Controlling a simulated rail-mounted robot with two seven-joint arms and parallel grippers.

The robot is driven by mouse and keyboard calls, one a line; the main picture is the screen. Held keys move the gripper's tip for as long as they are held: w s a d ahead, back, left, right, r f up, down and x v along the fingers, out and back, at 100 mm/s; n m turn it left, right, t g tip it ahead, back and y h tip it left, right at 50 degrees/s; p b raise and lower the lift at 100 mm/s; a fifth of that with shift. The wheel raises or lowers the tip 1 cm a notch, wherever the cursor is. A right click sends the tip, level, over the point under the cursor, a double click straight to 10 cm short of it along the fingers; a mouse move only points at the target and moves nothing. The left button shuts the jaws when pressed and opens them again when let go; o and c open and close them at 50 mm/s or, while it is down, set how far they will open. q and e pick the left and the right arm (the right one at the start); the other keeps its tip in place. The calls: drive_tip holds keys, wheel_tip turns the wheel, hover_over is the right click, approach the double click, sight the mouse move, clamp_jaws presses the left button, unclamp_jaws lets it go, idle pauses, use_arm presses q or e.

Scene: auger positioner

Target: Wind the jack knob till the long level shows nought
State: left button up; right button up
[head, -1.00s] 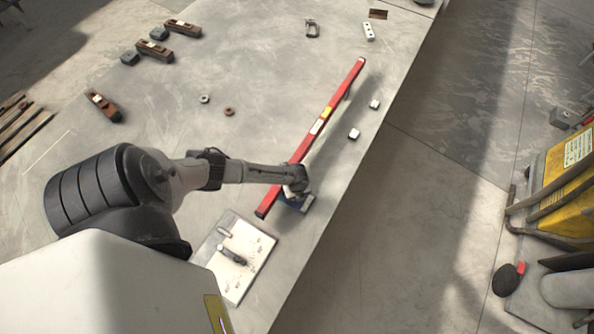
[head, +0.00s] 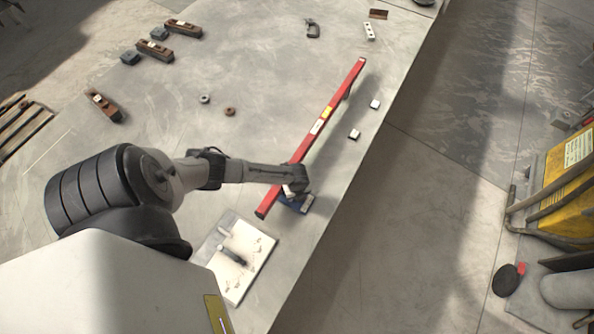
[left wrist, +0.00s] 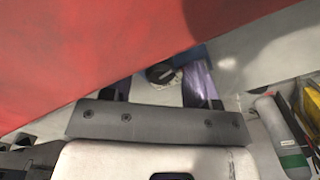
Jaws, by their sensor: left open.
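The long level (head: 300,150) is a red bar slanting across the grey table, with a yellow patch (head: 327,112) near its middle. In the left wrist view its red face (left wrist: 80,60) fills the upper left. A blue jack (head: 292,205) sits near the level's lower end, mostly covered by my arm. Its dark round knob (left wrist: 160,73) shows in the left wrist view, between and beyond the fingers. My left gripper (left wrist: 163,88) is open, its fingers apart on either side of the knob; contact cannot be told. The level's reading is too small to read. My right gripper is out of view.
A pale plate (head: 240,262) with a dark handle lies below the jack. Two small white blocks (head: 354,134) lie right of the level, near the table's right edge. Two rings (head: 229,111) and several wooden-bodied tools (head: 183,28) lie to the upper left.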

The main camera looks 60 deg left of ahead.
use_arm(q)
wheel_tip(320, 180, up, 14)
drive_tip(key=shift+f+p, duration=0.15)
drive_tip(key=shift+p, duration=0.3)
idle(0.6)
